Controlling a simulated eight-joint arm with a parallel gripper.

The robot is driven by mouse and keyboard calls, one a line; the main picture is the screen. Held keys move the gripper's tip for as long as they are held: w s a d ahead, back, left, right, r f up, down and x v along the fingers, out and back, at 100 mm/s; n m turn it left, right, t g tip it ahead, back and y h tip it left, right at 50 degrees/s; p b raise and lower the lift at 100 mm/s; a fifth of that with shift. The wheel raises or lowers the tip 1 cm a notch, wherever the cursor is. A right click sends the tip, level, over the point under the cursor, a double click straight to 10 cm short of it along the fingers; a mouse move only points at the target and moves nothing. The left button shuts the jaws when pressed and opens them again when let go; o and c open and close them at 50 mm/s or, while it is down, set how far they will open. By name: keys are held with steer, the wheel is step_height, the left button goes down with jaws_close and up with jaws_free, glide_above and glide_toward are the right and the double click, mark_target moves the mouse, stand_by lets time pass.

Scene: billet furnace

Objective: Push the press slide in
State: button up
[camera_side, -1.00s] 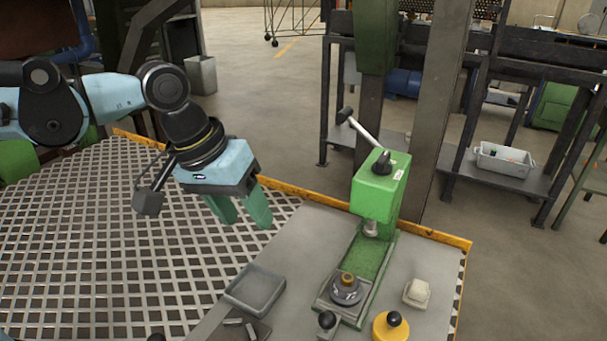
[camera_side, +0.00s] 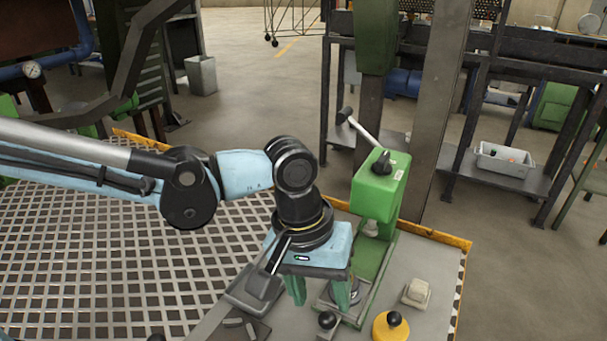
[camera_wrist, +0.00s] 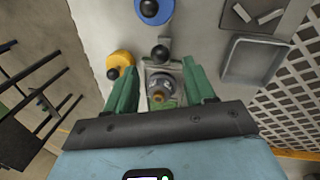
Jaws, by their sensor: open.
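The green press (camera_side: 378,189) stands on the grey table with its lever up to the left. Its slide sticks out at the front, with a black knob (camera_side: 327,320) at the near end; the knob also shows in the wrist view (camera_wrist: 160,53). A round grey die with a brass piece (camera_wrist: 158,95) sits on the slide, in front of the ram. My gripper (camera_side: 320,295) is open and points down near the slide, hiding most of the die in the side view. In the wrist view its green fingers (camera_wrist: 160,70) appear either side of the die, holding nothing.
A yellow round piece with a black knob (camera_side: 391,327) and a pale block (camera_side: 416,293) are right of the slide. A grey tray (camera_wrist: 255,61) lies on its other side. A blue round piece (camera_wrist: 153,9) is near the table's front.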

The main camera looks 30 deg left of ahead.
mark_target(326, 315)
steer(key=shift+w+d+f, duration=0.1)
steer(key=shift+d+f, duration=0.15)
steer(key=shift+f, duration=0.95)
steer(key=shift+d+f, duration=0.2)
steer(key=shift+f, duration=0.95)
jaws_close()
